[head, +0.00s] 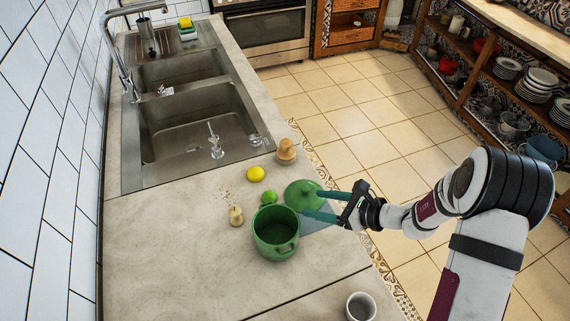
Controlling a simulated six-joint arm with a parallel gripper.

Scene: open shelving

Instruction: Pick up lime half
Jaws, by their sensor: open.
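A small green lime (269,197) lies on the counter, just behind the green pot; I cannot tell from here whether it is a half. My gripper (311,203) reaches in from the right with its two teal fingers apart and nothing visible between them. Its fingertips are to the right of the lime and apart from it, over or in front of the green lid (298,190).
The open green pot (275,238) stands close in front of the lime. A yellow lemon (256,174), a wooden mill (286,151) and a small pale shaker (236,215) are nearby. A cup (361,307) stands at the front. The left counter is clear.

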